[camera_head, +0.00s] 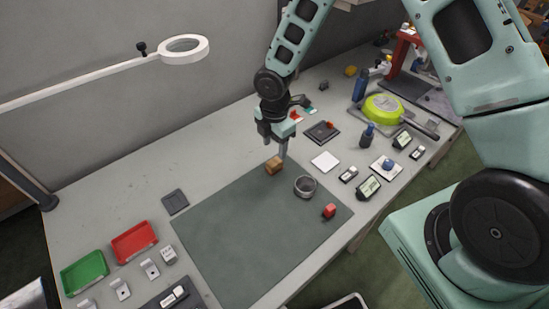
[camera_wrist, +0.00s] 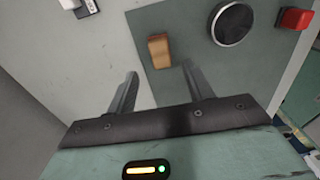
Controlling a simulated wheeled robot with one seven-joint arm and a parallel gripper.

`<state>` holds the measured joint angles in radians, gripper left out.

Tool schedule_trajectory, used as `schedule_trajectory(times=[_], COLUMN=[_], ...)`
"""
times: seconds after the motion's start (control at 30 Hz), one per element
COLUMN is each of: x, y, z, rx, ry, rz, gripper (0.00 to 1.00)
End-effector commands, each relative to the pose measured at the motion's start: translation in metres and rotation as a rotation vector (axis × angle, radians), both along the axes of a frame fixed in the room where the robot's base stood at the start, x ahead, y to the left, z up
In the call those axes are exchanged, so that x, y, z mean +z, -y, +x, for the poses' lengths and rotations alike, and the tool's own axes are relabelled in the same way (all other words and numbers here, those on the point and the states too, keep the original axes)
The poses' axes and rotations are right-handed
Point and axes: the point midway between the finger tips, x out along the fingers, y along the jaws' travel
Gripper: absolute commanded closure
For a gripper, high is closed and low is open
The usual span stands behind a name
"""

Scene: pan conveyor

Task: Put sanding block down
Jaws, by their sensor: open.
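The sanding block, a small tan-brown block (camera_head: 274,165), rests on the dark green mat (camera_head: 225,225) near its far edge. In the wrist view the block (camera_wrist: 159,51) lies just beyond the fingertips, not between them. My gripper (camera_head: 281,152) points down over the far edge of the mat, close beside the block. In the wrist view the two fingers of my gripper (camera_wrist: 160,72) are spread apart with nothing between them.
A round metal-rimmed cup (camera_head: 305,187) and a red block (camera_head: 330,211) stand on the mat's right part. A white square (camera_head: 325,161) lies beyond. Red (camera_head: 134,242) and green (camera_head: 84,272) trays are at left. The mat's middle is clear.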

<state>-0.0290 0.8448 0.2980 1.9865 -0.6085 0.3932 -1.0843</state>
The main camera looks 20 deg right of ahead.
Motion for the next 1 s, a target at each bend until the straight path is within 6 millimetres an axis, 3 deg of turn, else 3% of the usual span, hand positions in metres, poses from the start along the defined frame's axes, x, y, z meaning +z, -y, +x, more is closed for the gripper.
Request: schedule_trajectory(times=[0.1, 0.33, 0.47, 0.57, 0.8, 1.0], x=[0.02, 0.043, 0.068, 0.101, 0.176, 0.205], y=[0.001, -0.001, -0.014, -0.033, -0.064, -0.066], z=[0.001, -0.001, -0.018, -0.048, -0.157, -0.234], rx=[-0.001, -0.008, -0.09, -0.234, -0.71, -1.042], ry=[0.004, 0.001, 0.004, 0.007, 0.003, -0.018], rz=[0.001, 0.0, -0.002, -0.004, 0.01, 0.034], gripper=[0.48, 0.48, 0.48, 0.48, 0.48, 0.48])
